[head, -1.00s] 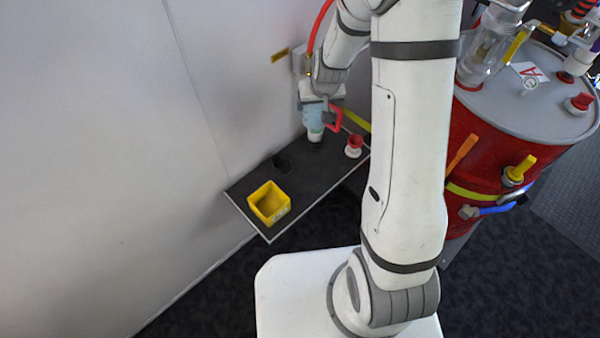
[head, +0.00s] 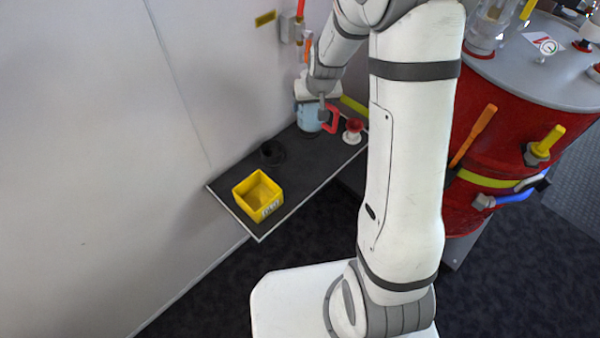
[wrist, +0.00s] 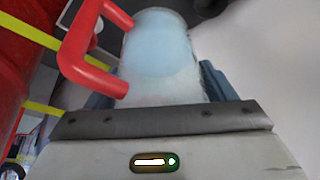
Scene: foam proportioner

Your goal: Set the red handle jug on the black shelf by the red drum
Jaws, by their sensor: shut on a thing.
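The jug, with a pale blue translucent body (head: 308,116) and a red handle (head: 330,118), is at the far end of the black shelf (head: 310,152). My gripper (head: 318,100) is shut on the jug from above. In the wrist view the jug (wrist: 160,55) fills the space between the jaws, with its red handle (wrist: 80,50) sticking out to the left. The jug looks upright and low over the shelf; I cannot tell whether its base touches. The red drum (head: 490,130) stands to the right of the shelf, partly hidden behind my arm.
A yellow bin (head: 258,195) sits at the shelf's near end. A black round part (head: 271,152) is behind it. A red and white piece (head: 352,131) stands close to the right of the jug. The wall (head: 100,120) borders the shelf's left side.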

